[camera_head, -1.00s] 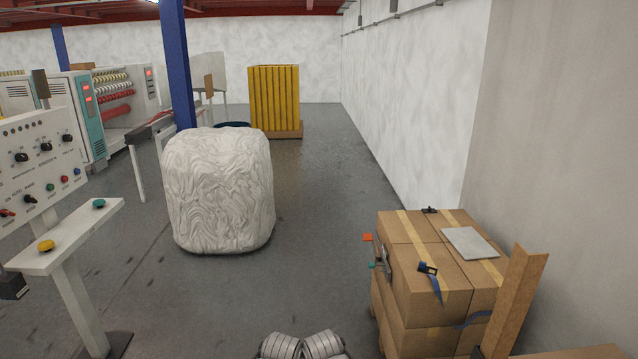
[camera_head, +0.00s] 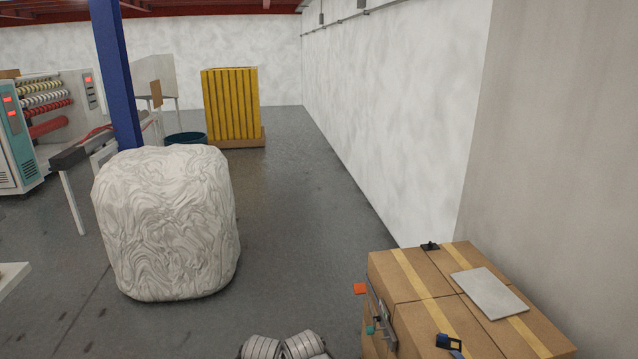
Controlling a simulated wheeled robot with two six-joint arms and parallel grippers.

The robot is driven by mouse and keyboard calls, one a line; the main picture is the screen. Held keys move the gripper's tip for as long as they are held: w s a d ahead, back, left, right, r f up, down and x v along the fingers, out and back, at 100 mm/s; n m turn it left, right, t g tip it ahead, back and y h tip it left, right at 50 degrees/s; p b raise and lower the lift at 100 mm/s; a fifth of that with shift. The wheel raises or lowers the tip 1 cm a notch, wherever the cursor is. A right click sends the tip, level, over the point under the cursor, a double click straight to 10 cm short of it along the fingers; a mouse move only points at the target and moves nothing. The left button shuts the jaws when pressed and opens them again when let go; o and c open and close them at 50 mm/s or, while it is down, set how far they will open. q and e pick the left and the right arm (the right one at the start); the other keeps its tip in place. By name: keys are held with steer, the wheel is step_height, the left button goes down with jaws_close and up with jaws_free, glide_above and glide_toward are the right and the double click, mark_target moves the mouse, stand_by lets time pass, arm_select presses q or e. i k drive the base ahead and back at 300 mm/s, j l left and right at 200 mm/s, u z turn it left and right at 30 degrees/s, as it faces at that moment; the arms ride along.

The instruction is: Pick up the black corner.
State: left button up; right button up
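A small black piece (camera_head: 430,246), which looks like the black corner, lies on the far edge of the top of a stack of cardboard boxes (camera_head: 400,284) at the lower right. It is too small to make out its exact shape. Neither of my grippers shows in the view.
A grey flat sheet (camera_head: 489,292) and a blue-and-black tool (camera_head: 449,343) lie on the boxes. An orange piece (camera_head: 360,288) and a teal piece (camera_head: 370,330) show at their left side. A white wrapped bale (camera_head: 168,222) stands left.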

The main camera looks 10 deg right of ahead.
mark_target(427, 246)
steer(key=i+j+z, duration=0.15)
steer(key=i+z, duration=0.3)
steer(key=i+j+z, duration=0.2)
steer(key=z, duration=0.25)
steer(key=i+j+z, duration=0.65)
steer(key=j+z, duration=0.3)
steer(key=i+j+z, duration=0.15)
steer(key=j+z, duration=0.3)
